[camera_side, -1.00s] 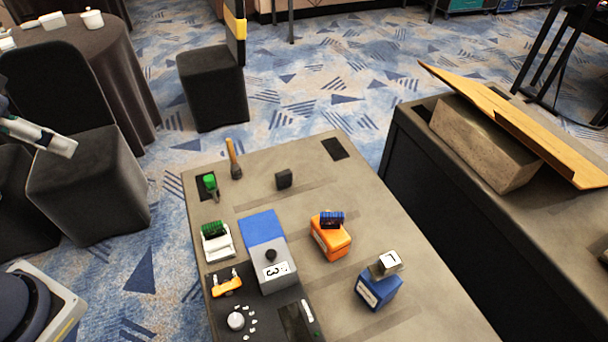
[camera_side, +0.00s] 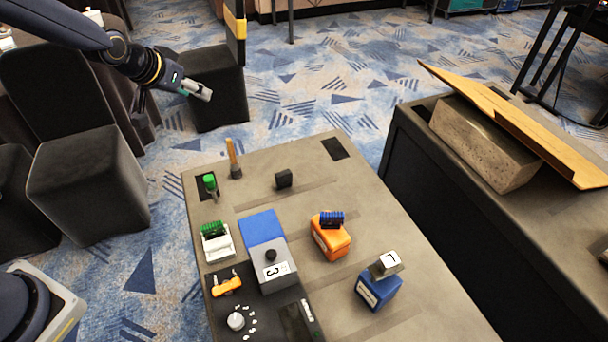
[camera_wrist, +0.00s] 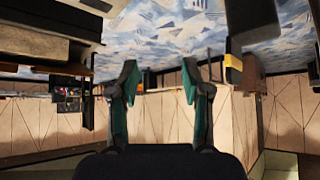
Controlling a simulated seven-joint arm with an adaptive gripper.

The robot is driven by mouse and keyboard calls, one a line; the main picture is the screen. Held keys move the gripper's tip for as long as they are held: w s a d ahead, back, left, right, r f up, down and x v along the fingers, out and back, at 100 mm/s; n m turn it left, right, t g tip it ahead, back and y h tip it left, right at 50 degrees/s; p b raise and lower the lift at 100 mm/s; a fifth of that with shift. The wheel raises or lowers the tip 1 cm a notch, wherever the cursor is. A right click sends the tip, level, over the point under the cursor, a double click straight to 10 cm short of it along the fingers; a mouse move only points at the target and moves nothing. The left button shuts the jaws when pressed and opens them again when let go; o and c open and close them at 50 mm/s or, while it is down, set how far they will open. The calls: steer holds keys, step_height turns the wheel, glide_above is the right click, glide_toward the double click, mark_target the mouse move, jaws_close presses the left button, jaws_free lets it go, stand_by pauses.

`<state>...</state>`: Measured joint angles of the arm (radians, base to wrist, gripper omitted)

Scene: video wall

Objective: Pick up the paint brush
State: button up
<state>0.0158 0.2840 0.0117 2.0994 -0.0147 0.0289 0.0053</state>
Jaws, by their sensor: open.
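A slim thing with an orange-brown handle (camera_side: 232,155) stands nearly upright at the back left of the table and looks like the paint brush. Its dark lower end is too small to make out. A green-topped tool (camera_side: 210,184) stands just left of it. My gripper (camera_side: 198,91) is up and to the left of the brush, beyond the table's back edge and well apart from it. In the wrist view my gripper (camera_wrist: 165,76) shows two green-padded fingers spread apart with nothing between them. The brush cannot be made out there.
The table (camera_side: 385,235) also bears a small black block (camera_side: 283,179), a blue and grey box (camera_side: 262,228), an orange block (camera_side: 331,238) and a blue block (camera_side: 378,290). A black chair (camera_side: 214,88) stands behind my gripper. A cardboard-topped counter is at right.

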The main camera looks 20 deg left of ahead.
steer(key=g, duration=0.2)
glide_toward(227, 142)
steer(key=x, duration=0.6)
steer(key=shift+s+d+f, duration=0.1)
steer(key=shift+d, duration=0.05)
steer(key=x, duration=0.5)
steer(key=shift+w+f, duration=0.25)
steer(key=shift+c, duration=0.2)
jaws_close()
